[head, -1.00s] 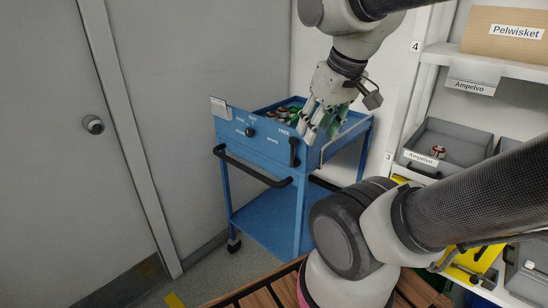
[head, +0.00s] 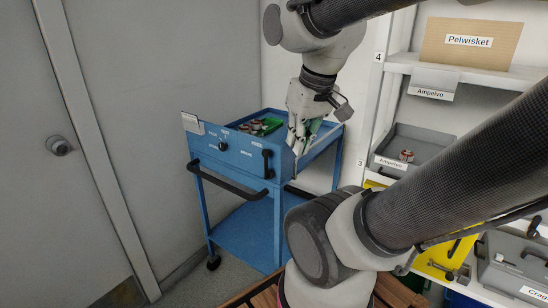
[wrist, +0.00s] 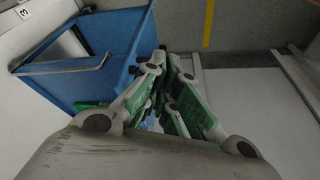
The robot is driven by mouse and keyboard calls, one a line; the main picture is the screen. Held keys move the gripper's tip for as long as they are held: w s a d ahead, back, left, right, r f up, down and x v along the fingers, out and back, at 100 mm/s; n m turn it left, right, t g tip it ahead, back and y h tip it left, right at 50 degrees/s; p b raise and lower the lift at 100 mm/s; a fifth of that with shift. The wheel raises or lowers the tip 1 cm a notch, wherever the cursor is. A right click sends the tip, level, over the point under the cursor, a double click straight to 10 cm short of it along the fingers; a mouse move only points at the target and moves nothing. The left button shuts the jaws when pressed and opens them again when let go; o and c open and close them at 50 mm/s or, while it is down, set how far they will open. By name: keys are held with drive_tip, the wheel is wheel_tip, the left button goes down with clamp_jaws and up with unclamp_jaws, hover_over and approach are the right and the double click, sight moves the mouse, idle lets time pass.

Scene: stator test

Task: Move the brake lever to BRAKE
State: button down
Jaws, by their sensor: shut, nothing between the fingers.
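The brake lever (head: 267,163) is a black handle on the right part of the blue cart's front panel. It stands about upright, near small FREE and BRAKE labels. My gripper (head: 299,148) points down just right of the lever, by the cart's right front corner, and a small gap shows between them. In the wrist view the green and grey fingers (wrist: 164,62) are together with nothing held. The lever does not show in the wrist view. I cannot tell how far the fingers are from the panel in depth.
The blue cart (head: 235,172) has a round black knob (head: 222,146) and a black push handle (head: 228,184) in front. Parts and a green tray (head: 265,126) lie in its top. A shelf (head: 482,73) with bins stands right, a door (head: 100,150) left.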

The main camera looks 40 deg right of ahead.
sight(280, 149)
drive_tip(key=w+d+f+m+g+y, duration=0.1)
drive_tip(key=w+d+f+m+y, duration=0.2)
drive_tip(key=d+m, duration=0.95)
drive_tip(key=w+r+m+t, duration=0.1)
drive_tip(key=w+m, duration=0.6)
drive_tip(key=m, duration=1)
drive_tip(key=shift+a+r, duration=0.15)
drive_tip(key=shift+r, duration=0.1)
drive_tip(key=shift+w, duration=0.1)
drive_tip(key=shift+w+a+f, duration=0.65)
drive_tip(key=shift+w+f, duration=0.5)
drive_tip(key=shift+f, duration=0.6)
drive_tip(key=shift+w+a+f, duration=0.7)
drive_tip(key=shift+w+f, duration=0.5)
drive_tip(key=shift+f, duration=0.5)
drive_tip(key=shift+w+a+f, duration=0.65)
drive_tip(key=shift+w+f, duration=0.5)
drive_tip(key=shift+f, duration=0.6)
